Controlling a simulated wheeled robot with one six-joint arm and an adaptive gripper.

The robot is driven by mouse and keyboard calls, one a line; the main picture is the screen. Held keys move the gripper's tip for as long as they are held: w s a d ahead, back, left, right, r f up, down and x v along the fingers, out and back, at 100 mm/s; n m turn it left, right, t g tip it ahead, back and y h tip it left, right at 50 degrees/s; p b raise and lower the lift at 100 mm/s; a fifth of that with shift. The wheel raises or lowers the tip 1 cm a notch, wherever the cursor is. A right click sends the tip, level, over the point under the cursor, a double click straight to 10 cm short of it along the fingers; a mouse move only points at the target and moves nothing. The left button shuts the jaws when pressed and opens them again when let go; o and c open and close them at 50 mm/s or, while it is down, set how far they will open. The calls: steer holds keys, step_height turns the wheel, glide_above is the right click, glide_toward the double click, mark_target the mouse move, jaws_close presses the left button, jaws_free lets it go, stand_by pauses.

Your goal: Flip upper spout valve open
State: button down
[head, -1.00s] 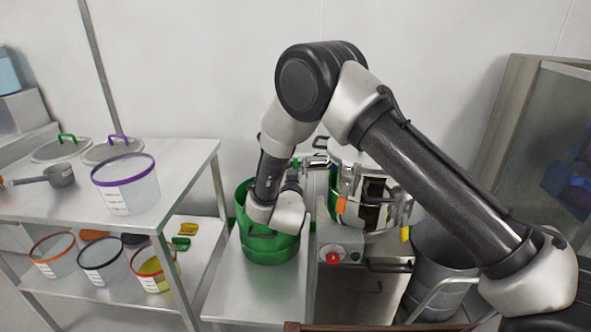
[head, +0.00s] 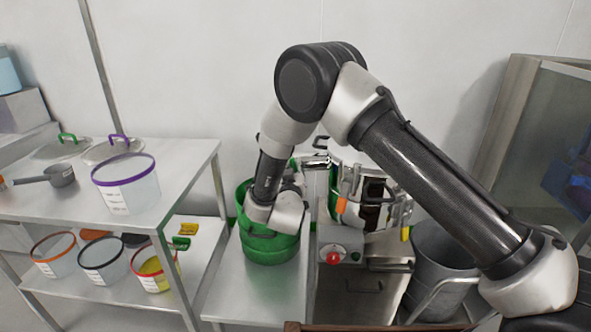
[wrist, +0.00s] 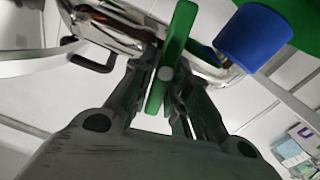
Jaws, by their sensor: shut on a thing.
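In the wrist view my gripper (wrist: 165,78) is shut on a green lever (wrist: 180,42), which runs up between its two fingers. I take this lever to be the upper spout valve's handle. A metal body (wrist: 118,30) lies behind and to the left of the lever. A blue cylinder-shaped part (wrist: 252,38) is to the right of the fingers, apart from them. In the head view my forearm and wrist hide the gripper and the lever. The steel machine (head: 345,176) with its clamps stands just right of my wrist.
A green bucket (head: 268,250) stands on the steel bench below my wrist. A red button (head: 333,258) is on the machine's front. A shelf rack (head: 195,170) with several tubs is at left. A grey bin (head: 440,245) stands at right.

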steer(key=n, duration=0.3)
steer(key=shift+a+f+n, duration=0.1)
steer(key=shift+a+n, duration=0.15)
steer(key=shift+n, duration=0.05)
steer(key=n, duration=0.3)
steer(key=shift+a+f+n, duration=0.2)
steer(key=shift+n, duration=0.1)
steer(key=shift+a+f+n, duration=0.1)
steer(key=shift+f+n, duration=0.1)
steer(key=shift+n, duration=1.1)
steer(key=shift+f+n, duration=0.15)
steer(key=shift+n, duration=1.15)
steer(key=shift+a+f+n, duration=0.1)
steer(key=shift+f+n, duration=0.1)
steer(key=shift+n, duration=1.1)
steer(key=c, duration=1.4)
jaws_free()
steer(key=shift+c, duration=0.2)
